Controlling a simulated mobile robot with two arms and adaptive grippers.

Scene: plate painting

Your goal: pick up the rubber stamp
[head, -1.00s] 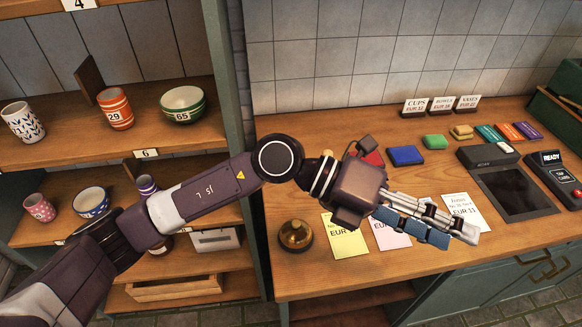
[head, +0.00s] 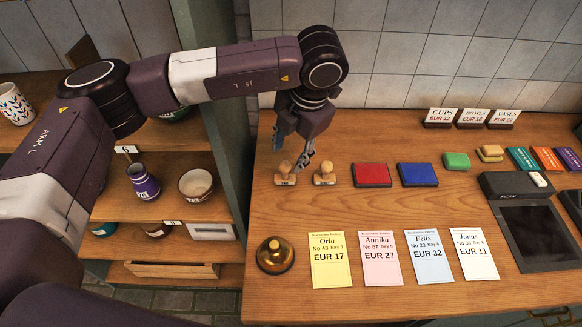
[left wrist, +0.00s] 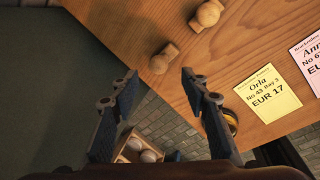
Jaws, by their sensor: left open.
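Two small wooden rubber stamps stand on the counter, a left one (head: 285,173) and a right one (head: 325,174). In the left wrist view the nearer stamp (left wrist: 163,59) lies just beyond the fingertips and the other stamp (left wrist: 208,13) is farther off. My left gripper (head: 291,153) is open and empty, fingers pointing down, over the counter's left end close to the left stamp. In the left wrist view its two fingers (left wrist: 158,80) are spread, with no stamp between them. I cannot tell if a finger touches the stamp. My right gripper is not in view.
A red ink pad (head: 372,175) and a blue ink pad (head: 418,174) lie right of the stamps. A brass bell (head: 275,256) and several price cards, such as the yellow card (head: 328,260), are in front. A shelf with pottery (head: 143,181) stands left of the counter.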

